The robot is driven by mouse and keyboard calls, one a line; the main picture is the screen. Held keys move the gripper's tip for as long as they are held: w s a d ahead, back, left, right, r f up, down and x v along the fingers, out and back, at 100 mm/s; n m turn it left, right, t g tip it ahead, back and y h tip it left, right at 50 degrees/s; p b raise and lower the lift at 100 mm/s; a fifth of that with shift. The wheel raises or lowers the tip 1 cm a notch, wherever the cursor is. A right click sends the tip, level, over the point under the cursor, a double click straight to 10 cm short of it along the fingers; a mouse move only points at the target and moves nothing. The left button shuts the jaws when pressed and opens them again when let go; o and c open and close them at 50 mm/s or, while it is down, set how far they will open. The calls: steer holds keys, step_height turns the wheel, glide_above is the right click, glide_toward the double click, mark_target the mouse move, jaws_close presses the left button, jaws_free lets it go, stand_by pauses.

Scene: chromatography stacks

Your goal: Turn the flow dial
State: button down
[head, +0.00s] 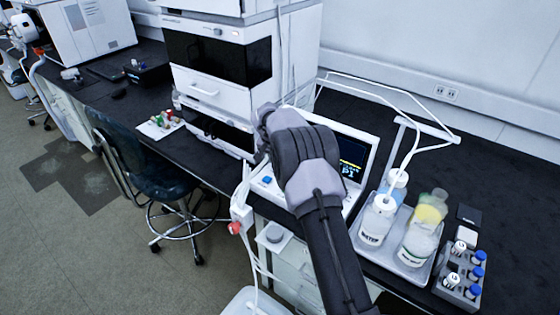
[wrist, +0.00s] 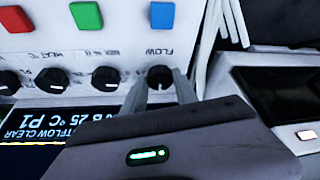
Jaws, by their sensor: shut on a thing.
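The flow dial (wrist: 159,76) is a small black knob on a white panel, under the printed word FLOW, in the wrist view. My gripper (wrist: 160,90) has its two grey fingers on either side of this dial and is shut on it. The lower part of the dial is partly hidden between the fingers, and I cannot read its setting. In the head view, my arm covers the dial and the fingertips; part of the white instrument (head: 356,136) with its lit screen (head: 352,158) shows beside the arm.
Other black knobs (wrist: 105,79) sit in a row left of the flow dial, below red, green and blue buttons (wrist: 86,15). In the head view, a tray (head: 408,270) of bottles and a vial rack (head: 462,292) stand right of my arm. A chair (head: 150,170) stands left.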

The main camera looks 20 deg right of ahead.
steer(key=c, duration=0.9)
jaws_free()
steer(key=shift+c, duration=0.2)
steer(key=p+v, duration=0.5)
steer(key=v, duration=1.2)
steer(key=shift+r, duration=0.2)
steer(key=shift+a, duration=0.1)
